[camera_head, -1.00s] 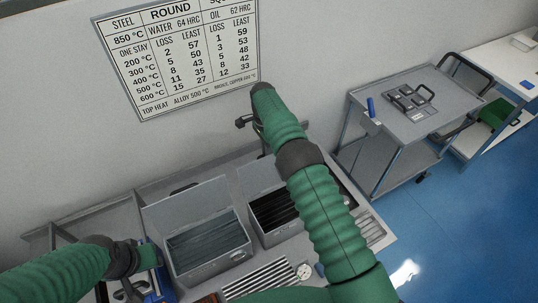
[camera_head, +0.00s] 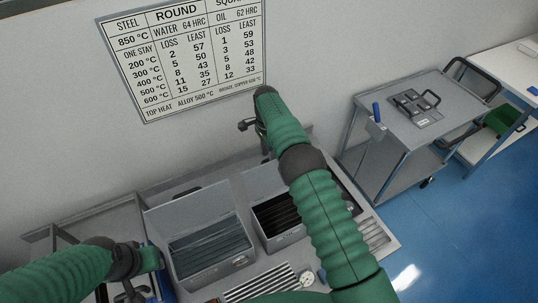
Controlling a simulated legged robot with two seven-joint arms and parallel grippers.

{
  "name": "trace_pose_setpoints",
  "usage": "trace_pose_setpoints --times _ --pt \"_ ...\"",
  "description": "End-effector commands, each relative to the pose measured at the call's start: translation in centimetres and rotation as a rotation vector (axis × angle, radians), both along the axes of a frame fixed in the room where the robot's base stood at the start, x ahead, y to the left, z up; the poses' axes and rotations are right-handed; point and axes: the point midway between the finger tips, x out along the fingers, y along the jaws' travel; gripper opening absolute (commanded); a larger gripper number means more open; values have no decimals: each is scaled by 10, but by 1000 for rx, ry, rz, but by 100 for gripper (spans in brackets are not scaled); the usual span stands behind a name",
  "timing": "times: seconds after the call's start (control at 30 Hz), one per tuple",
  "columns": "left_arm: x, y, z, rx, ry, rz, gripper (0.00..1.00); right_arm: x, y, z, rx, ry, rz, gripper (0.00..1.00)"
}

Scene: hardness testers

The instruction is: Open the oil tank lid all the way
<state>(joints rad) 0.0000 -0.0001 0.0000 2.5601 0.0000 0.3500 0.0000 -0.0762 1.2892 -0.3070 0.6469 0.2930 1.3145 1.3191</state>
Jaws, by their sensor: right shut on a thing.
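The oil tank (camera_head: 287,240) is the right one of two open grey metal boxes on the bench, with a dark inside. Its lid (camera_head: 256,186) stands raised at the tank's back edge, partly behind my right arm. My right gripper (camera_head: 265,148) points down at the lid's upper edge and is shut on it; my arm and wrist hide much of the contact. My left gripper (camera_head: 135,291) is low at the left, beside the other tank; its fingers are dark and unclear.
The left tank (camera_head: 212,268) is also open, its lid (camera_head: 190,211) raised, with bluish-grey liquid inside. A slatted rack (camera_head: 262,284) and a round gauge (camera_head: 307,278) are in front. A grey trolley (camera_head: 424,124) stands at the right, with open blue floor before it.

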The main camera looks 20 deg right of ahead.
Motion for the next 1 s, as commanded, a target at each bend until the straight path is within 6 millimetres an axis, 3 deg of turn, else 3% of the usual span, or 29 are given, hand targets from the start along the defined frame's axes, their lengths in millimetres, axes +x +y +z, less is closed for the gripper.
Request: trace_pose_setpoints --times 0.67,0.87,0.97,1.0 --pt "0 0 -1 0 0 0 36 4 -1 10 -3 -12 0 36" --pt "0 0 -6 0 0 0 36 8 -1 57 -2 -19 1 36" --pt "0 0 0 0 0 0 36 10 0 89 -2 -15 1 36" --pt "0 0 13 0 1 0 36 10 0 106 -2 -11 0 36"
